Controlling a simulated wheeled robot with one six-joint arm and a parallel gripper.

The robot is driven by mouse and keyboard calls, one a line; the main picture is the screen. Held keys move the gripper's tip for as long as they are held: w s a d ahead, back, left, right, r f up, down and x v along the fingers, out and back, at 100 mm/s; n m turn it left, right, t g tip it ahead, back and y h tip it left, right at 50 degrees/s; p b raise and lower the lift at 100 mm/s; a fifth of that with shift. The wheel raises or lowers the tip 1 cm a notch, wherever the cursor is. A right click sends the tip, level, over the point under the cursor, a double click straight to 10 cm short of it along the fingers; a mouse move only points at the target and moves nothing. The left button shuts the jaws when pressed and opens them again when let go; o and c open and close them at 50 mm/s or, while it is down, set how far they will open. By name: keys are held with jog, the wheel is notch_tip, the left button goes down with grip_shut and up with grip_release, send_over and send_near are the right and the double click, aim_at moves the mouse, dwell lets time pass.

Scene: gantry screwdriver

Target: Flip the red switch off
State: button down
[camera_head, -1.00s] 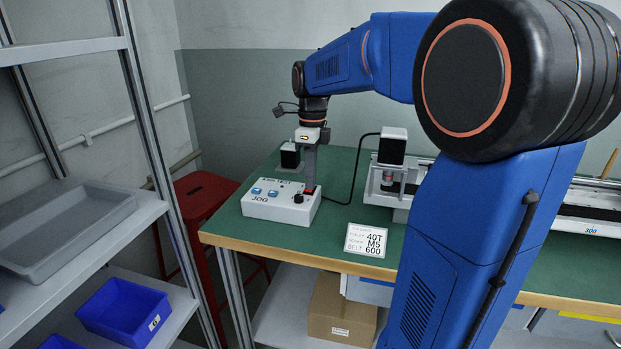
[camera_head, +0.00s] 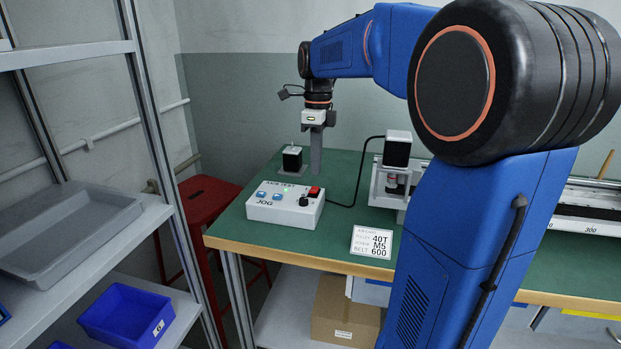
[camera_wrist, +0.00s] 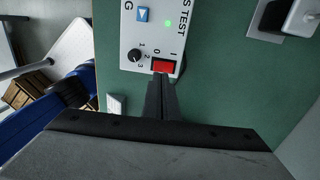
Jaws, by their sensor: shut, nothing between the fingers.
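The red switch (camera_head: 314,192) sits at the back right of the white control box (camera_head: 272,213) on the green bench. In the wrist view the red switch (camera_wrist: 163,67) lies just beyond my fingertips, with marks I and 0 beside it, and a green light (camera_wrist: 168,23) is lit on the panel. My gripper (camera_head: 316,172) points down above and behind the box, shut and empty. In the wrist view my gripper (camera_wrist: 161,78) has its fingers together at the switch's edge; I cannot tell whether they touch it.
A black knob (camera_head: 303,201) and blue buttons (camera_head: 262,195) share the panel. A small black motor (camera_head: 292,158) stands behind the box. A black cable runs right to a white-framed machine (camera_head: 391,180). A sign (camera_head: 372,242) stands at the bench's front.

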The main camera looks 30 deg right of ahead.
notch_tip(320, 180, up, 9)
jog(key=shift+w+d, duration=0.2)
jog(key=shift+w, duration=0.05)
dwell(0.3)
